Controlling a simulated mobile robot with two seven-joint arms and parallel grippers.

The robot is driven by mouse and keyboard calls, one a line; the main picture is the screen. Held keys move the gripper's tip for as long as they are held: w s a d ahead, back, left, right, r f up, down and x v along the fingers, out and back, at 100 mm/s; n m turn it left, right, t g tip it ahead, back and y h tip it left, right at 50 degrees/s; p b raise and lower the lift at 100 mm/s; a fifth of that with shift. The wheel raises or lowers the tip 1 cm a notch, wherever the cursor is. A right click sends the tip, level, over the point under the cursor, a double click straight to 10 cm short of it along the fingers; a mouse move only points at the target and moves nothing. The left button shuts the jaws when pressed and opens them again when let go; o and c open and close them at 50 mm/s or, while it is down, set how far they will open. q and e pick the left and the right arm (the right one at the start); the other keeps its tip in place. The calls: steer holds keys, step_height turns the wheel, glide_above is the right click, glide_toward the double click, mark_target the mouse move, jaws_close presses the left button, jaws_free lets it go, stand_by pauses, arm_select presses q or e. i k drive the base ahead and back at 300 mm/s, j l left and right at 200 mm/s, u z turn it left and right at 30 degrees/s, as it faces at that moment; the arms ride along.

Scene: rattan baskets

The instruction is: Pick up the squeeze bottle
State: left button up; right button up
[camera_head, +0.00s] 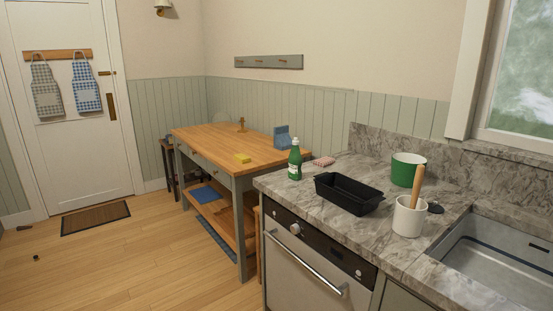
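A green squeeze bottle (295,162) with a white cap and a pale label stands upright on the grey marble counter (288,190). It is near the counter's left end, close to the front edge, to the left of a black loaf pan. Nothing covers it from this view. Neither of my grippers shows in the head view.
The black loaf pan (349,196), a white crock with a wooden handle (409,216), a green pot (408,170) and a pink sponge (324,161) stand nearby. A sink (500,262) is at right. A wooden table (215,139) stands behind; the floor (130,255) at left is mostly clear.

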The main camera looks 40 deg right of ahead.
mark_target(295, 160)
steer(key=i+j+z, duration=0.15)
steer(key=i, duration=1.15)
steer(key=i+z, duration=0.45)
steer(key=i+j+z, duration=0.25)
steer(key=i+z, duration=0.25)
steer(key=i+j+z, duration=0.15)
steer(key=z, duration=0.25)
steer(key=i+j+z, duration=0.3)
steer(key=z, duration=0.15)
steer(key=i+j+z, duration=0.25)
steer(key=z, duration=0.15)
steer(key=i+j+z, duration=0.1)
steer(key=j+z, duration=0.35)
